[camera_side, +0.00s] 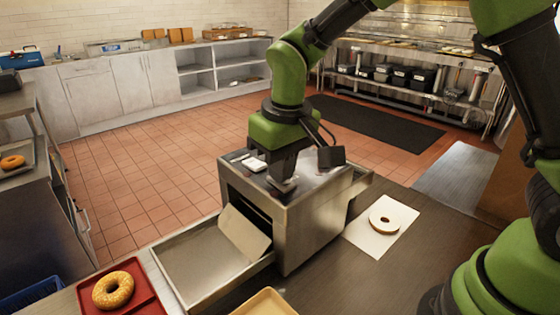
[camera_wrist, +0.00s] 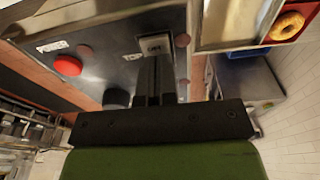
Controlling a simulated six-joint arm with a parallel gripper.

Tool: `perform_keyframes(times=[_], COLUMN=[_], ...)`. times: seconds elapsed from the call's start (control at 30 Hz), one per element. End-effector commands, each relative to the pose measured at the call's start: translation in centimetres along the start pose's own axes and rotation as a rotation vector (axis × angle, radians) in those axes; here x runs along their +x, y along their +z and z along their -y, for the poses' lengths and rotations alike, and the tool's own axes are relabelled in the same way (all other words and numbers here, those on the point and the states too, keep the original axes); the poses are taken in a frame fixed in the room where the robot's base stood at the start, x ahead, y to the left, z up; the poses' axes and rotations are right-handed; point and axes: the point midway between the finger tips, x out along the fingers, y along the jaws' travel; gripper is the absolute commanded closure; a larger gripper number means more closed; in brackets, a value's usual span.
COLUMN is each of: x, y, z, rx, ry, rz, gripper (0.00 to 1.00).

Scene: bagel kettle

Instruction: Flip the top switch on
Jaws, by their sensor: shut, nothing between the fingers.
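The metal machine (camera_side: 320,215) stands on the counter with a flat top panel (camera_side: 318,178).
A red button (camera_wrist: 68,65) and a black knob (camera_wrist: 116,98) are on the panel. A metal tray (camera_side: 200,262) extends at the front left. A seeded bagel (camera_side: 101,291) lies on a red tray (camera_side: 143,283). Another bagel (camera_side: 376,222) lies on white paper (camera_side: 365,241) at right.

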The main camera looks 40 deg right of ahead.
Motion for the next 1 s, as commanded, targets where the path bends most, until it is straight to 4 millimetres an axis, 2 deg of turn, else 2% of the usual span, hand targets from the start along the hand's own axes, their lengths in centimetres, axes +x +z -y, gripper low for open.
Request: perform_keyframes(times=[0.17, 0.27, 0.5, 0.7, 0.83, 1.0], x=[-1.3, -3.1, -8.8, -12.3, -13.5, -14.0], y=[-0.1, -0.1, 0.0, 0.0, 0.0, 0.1], z=[0.0, 0.0, 0.0, 0.0, 0.0, 0.0], rx=[0.000, 0.000, 0.000, -0.001, -0.001, -0.001], ry=[-0.001, -0.002, -0.002, -0.001, 0.000, 0.000], rz=[-0.004, -0.006, -0.007, -0.004, -0.002, 0.000], gripper=[1.00, 1.00, 1.00, 1.00, 1.00, 1.00])
